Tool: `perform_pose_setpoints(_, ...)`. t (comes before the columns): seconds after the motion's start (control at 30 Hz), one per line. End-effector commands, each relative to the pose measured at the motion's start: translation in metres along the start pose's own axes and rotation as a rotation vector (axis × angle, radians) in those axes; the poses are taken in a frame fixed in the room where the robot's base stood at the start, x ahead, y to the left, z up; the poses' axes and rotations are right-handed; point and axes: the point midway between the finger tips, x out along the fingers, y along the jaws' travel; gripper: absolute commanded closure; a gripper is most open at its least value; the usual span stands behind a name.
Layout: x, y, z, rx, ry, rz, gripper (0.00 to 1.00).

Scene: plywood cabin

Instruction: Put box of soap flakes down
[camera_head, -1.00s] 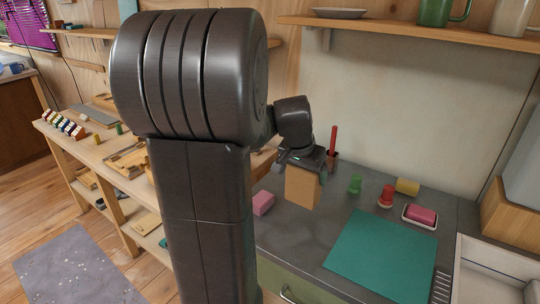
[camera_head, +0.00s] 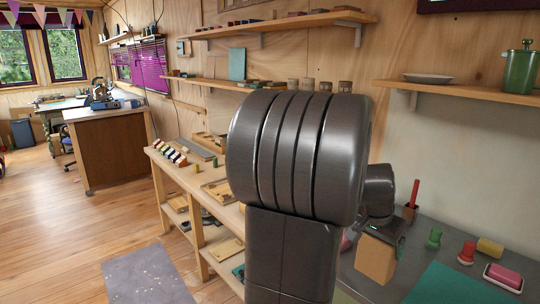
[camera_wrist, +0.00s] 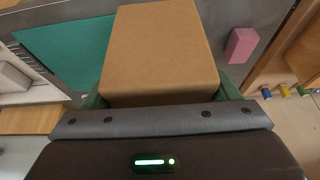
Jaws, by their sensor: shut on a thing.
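The box of soap flakes (camera_head: 375,260) is a plain tan box, seen low at the right in the head view. It fills the upper middle of the wrist view (camera_wrist: 158,45). My gripper (camera_head: 386,234) is shut on the box from above, with a green finger on either side of it. The box is over the grey counter (camera_head: 350,278); whether its underside touches the counter cannot be told. My arm hides part of the counter to the left of the box.
A red stick stands in a dark holder (camera_head: 409,212) behind the box. Right of it are a green piece (camera_head: 434,239), a red piece (camera_head: 467,252), a yellow block (camera_head: 489,247), a pink soap dish (camera_head: 503,277) and a teal mat (camera_head: 455,286). A pink block (camera_wrist: 241,45) lies nearby.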

Motion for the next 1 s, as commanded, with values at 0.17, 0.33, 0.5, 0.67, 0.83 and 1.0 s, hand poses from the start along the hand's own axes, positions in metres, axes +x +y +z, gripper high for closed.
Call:
perform_pose_setpoints(0.17, 0.012, -0.023, 0.017, -0.066, -0.001, -0.027, 0.48)
perform_pose_setpoints(0.33, 0.026, -0.047, 0.034, -0.135, -0.002, -0.055, 0.48)
perform_pose_setpoints(0.5, 0.044, -0.077, 0.057, -0.225, -0.004, -0.091, 0.48)
perform_pose_setpoints(0.67, 0.068, -0.12, 0.088, -0.349, -0.006, -0.14, 0.48)
perform_pose_setpoints(0.83, 0.104, -0.182, 0.134, -0.53, -0.007, -0.215, 0.48)
perform_pose_setpoints(1.0, 0.133, -0.235, 0.171, -0.681, -0.004, -0.28, 0.48)
